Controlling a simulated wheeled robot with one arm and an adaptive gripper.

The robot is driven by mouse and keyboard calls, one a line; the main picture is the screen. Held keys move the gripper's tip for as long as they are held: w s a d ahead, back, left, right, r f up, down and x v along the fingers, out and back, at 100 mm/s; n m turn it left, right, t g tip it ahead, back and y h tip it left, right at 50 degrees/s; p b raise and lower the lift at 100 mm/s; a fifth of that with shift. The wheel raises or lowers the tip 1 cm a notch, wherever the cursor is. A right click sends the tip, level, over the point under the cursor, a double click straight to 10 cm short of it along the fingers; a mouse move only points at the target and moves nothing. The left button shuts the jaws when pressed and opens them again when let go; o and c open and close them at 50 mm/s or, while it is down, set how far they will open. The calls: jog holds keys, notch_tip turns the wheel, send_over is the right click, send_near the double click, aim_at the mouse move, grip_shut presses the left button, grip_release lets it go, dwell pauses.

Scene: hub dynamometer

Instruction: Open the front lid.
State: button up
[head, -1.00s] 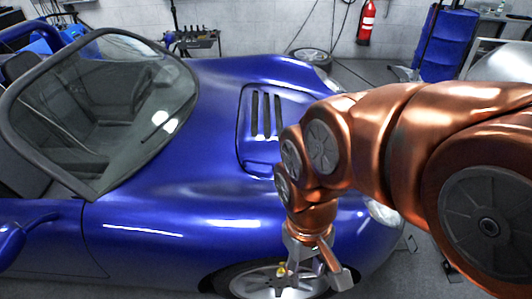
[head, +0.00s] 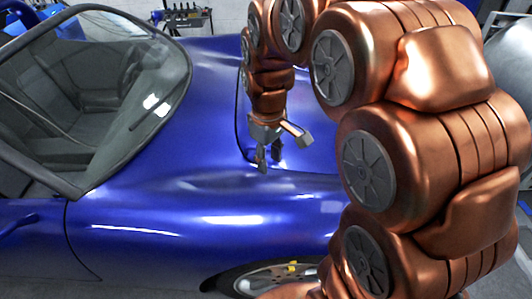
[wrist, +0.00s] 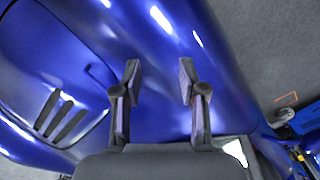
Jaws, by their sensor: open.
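The front lid (wrist: 40,65) is a blue panel with a dark outline and several dark vent slots, on the left in the wrist view. It lies flush with the bodywork, apparently closed. In the head view, only its left edge (head: 243,122) shows clearly; my arm hides most of it. My gripper (head: 269,162) hangs over the lid's near end with its fingers pointing down. In the wrist view, the fingers (wrist: 159,70) are apart with nothing between them, over blue bodywork to the right of the lid. A small dark bent line (wrist: 97,76) marks the lid near the left finger.
The blue car (head: 170,210) fills the left and middle, with its windshield (head: 95,100) on the left and a front wheel (head: 270,278) below. A tool rack (head: 183,18) stands behind the car. Grey floor (wrist: 265,60) shows on the right in the wrist view.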

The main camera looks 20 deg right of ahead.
jog(key=w+d+f+n+t+b, duration=0.1)
jog(key=w+d+f+n+b, duration=0.25)
jog(key=w+f, duration=0.45)
jog(key=w+d+f+n+t+b, duration=0.1)
jog(key=w+d+f+n+b, duration=0.3)
jog(key=w, duration=0.7)
jog(key=w+d+f+n+b, duration=0.1)
jog(key=w+d+f+b, duration=0.1)
jog(key=w+d+f, duration=0.5)
jog(key=shift+m+h, duration=0.25)
jog(key=shift+h, duration=0.15)
jog(key=shift+w+a+f+p, duration=0.15)
jog(key=shift+w+f, duration=0.4)
jog(key=shift+f, duration=0.85)
jog(key=shift+w+a+f+p, duration=0.1)
jog(key=shift+w+a+f, duration=0.35)
jog(key=shift+f, duration=0.95)
jog(key=shift+w+a+f+p, duration=0.1)
jog(key=shift+w+f, duration=0.6)
jog(key=shift+f, duration=0.7)
grip_shut()
